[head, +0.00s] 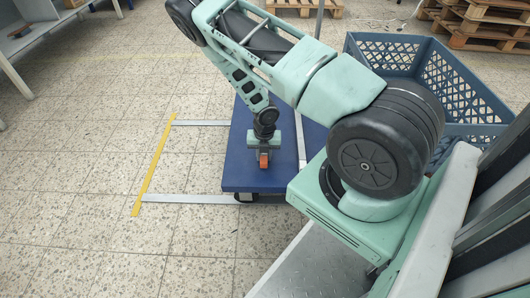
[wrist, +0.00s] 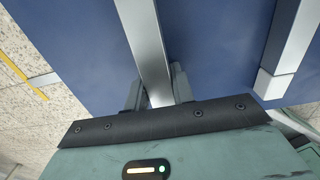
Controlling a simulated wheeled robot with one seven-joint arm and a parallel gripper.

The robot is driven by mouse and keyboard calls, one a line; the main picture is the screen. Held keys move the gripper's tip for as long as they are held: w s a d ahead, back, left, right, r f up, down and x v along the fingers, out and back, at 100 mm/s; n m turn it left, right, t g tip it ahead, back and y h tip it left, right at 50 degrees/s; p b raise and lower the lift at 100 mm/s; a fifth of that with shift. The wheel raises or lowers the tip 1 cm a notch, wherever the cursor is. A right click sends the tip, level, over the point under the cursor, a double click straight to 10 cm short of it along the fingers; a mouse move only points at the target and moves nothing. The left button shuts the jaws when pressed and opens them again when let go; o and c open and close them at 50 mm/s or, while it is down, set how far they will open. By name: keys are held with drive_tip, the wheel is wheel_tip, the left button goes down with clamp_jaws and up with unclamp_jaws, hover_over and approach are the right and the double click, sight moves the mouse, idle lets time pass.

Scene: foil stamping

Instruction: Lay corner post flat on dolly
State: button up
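My gripper (head: 264,163) points down over the blue dolly (head: 238,165), near its front. In the wrist view its two dark fingers (wrist: 157,92) sit on both sides of a silver corner post (wrist: 146,38) and appear shut on it. This post runs up out of the picture over the blue deck (wrist: 215,45). The gripper and arm hide it in the head view, so I cannot tell whether it touches the deck. A second pale post (head: 300,140) lies flat on the dolly to the right; its squared end also shows in the wrist view (wrist: 272,85).
A blue plastic crate (head: 455,90) stands behind and right of the dolly. A yellow strip (head: 153,168) and two grey strips (head: 200,123) lie on the tiled floor at left. Wooden pallets (head: 480,22) are at the back; open floor lies left.

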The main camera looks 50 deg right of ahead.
drive_tip(key=shift+o, duration=0.7)
wheel_tip(320, 180, up, 17)
drive_tip(key=p, duration=0.8)
drive_tip(key=shift+s+a+r, duration=0.2)
drive_tip(key=shift+s+a, duration=0.05)
drive_tip(key=shift+a, duration=0.05)
drive_tip(key=w+a+r+m+t, duration=0.1)
drive_tip(key=w+a+r+m, duration=0.1)
drive_tip(key=a+r+m, duration=0.5)
drive_tip(key=w+a+r+m+t, duration=0.1)
drive_tip(key=w+a+r+m, duration=0.2)
drive_tip(key=a+r, duration=0.65)
drive_tip(key=s+a+r+m+g, duration=0.1)
drive_tip(key=s+a+r+m, duration=0.25)
drive_tip(key=s+a, duration=0.35)
drive_tip(key=s+a+r+m, duration=0.2)
drive_tip(key=s+a+r, duration=0.3)
drive_tip(key=s, duration=0.3)
drive_tip(key=s+a+r+m+g, duration=0.1)
drive_tip(key=s+a+r+m, duration=0.3)
drive_tip(key=s, duration=0.4)
wheel_tip(320, 180, up, 32)
drive_tip(key=a+p, duration=0.1)
drive_tip(key=p, duration=3.1)
drive_tip(key=shift+w+n+y, duration=0.15)
drive_tip(key=shift+n+y, duration=0.15)
drive_tip(key=shift+n, duration=0.15)
